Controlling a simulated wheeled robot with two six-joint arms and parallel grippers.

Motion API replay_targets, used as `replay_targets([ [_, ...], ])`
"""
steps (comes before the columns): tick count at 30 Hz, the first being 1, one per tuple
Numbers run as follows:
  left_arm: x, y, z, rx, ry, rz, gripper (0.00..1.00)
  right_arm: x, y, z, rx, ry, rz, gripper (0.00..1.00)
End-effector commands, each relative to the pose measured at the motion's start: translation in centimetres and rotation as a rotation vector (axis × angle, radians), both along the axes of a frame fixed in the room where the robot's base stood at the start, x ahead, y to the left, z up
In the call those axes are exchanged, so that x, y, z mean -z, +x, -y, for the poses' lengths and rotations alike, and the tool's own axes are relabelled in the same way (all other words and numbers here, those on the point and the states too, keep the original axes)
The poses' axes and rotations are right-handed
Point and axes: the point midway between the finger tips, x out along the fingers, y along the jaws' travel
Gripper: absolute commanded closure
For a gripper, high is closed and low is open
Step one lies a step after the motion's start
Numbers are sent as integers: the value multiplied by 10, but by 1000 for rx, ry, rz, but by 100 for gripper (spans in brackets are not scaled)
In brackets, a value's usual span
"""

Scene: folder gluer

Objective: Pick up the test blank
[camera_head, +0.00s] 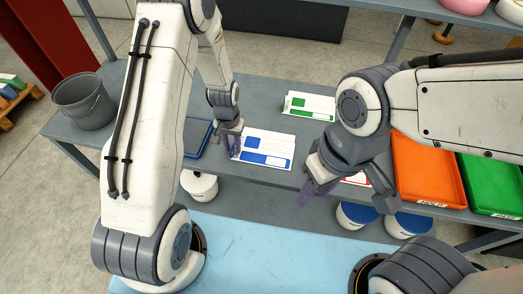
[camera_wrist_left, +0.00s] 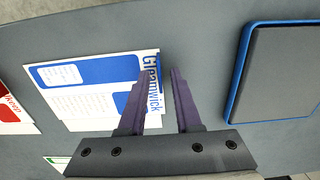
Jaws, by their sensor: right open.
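A flat white blank with blue print (camera_head: 264,149) lies on the grey bench in the head view. I cannot tell which is the test blank. My left gripper (camera_head: 231,146) is at the blue blank's left end; in the wrist view its parted fingers (camera_wrist_left: 159,78) straddle that edge.
A blue-rimmed dark tray (camera_head: 196,140) is left of the blue blank. Orange (camera_head: 427,168) and green (camera_head: 492,184) trays stand at the right. A grey bucket (camera_head: 84,101) stands at the left end. Round white-and-blue tubs (camera_head: 356,214) sit below the bench.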

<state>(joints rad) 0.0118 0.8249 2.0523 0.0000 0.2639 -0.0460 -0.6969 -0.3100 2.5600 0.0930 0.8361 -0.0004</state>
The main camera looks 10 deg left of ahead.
Motion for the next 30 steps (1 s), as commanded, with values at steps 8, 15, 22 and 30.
replay_targets([
  [8, 0, 0, 0, 0, 0, 0, 100, 0, 0, 0, 0, 0, 0, 57],
  [15, -2, 0, 0, 0, 0, 0, 100, 1, 0, 0, 0, 0, 0, 57],
  [22, -22, 1, 0, 0, 0, 5, 100, 7, 0, 0, 0, 0, 0, 57],
  [30, -64, -18, 37, 8, 0, 5, 100, 19, 0, 0, 0, 0, 0, 57],
])
